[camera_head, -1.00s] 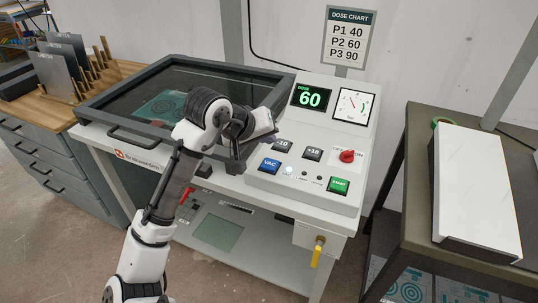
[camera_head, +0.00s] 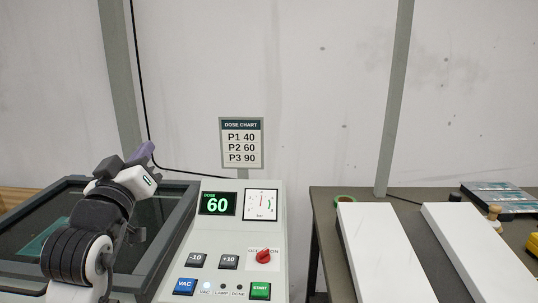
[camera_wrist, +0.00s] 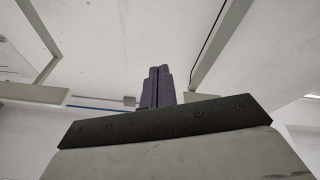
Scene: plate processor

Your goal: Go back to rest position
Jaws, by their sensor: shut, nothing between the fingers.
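My gripper (camera_head: 146,151) is raised over the right side of the machine's dark glass frame, and its fingers point up and to the right. It is shut and empty, clear of the buttons. In the wrist view its purple fingers (camera_wrist: 158,86) lie together against the wall and ceiling. The control panel (camera_head: 190,236) stands to the right of my arm. Its dose display (camera_head: 218,204) reads 60. My arm hides part of the glass frame (camera_head: 150,262).
The dose chart sign (camera_head: 241,143) stands behind the panel. The space above the panel is open.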

